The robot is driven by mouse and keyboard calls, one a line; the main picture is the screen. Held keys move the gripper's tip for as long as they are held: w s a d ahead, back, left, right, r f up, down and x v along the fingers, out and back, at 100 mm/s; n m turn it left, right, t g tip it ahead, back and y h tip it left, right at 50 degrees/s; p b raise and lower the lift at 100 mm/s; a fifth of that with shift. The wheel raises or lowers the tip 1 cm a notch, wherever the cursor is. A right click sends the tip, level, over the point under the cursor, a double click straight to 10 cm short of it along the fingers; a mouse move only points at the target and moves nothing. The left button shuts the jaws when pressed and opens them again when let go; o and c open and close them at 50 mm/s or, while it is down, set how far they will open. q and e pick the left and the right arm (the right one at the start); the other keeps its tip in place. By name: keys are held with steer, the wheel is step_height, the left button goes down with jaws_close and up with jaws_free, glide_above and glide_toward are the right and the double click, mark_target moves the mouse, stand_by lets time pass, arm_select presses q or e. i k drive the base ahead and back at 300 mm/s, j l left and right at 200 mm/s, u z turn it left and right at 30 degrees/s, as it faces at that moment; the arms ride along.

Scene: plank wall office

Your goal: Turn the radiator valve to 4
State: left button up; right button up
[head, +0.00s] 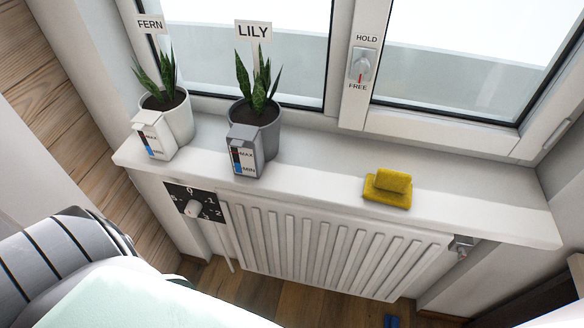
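The radiator valve (193,208) is a white knob on a black dial plate (179,190), at the upper left of the white radiator (330,245), just under the windowsill. On the plate, 0 is at the top, 1 and 2 are at the right, and what looks like a 5 is at the left. The knob seems to cover part of the lower numbers, and I cannot make out the 4. The knob's setting is too small to read for sure. Neither of my grippers is in view.
The sill (320,178) holds a fern pot (178,117), a lily pot (265,138) with gauge boxes at their fronts, and a yellow sponge (388,188). A window handle (361,66) is marked HOLD and FREE. My own body blocks the lower left.

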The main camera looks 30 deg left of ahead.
mark_target(193, 207)
steer(key=u, duration=1.95)
steer(key=k+j, duration=0.2)
steer(key=j, duration=0.15)
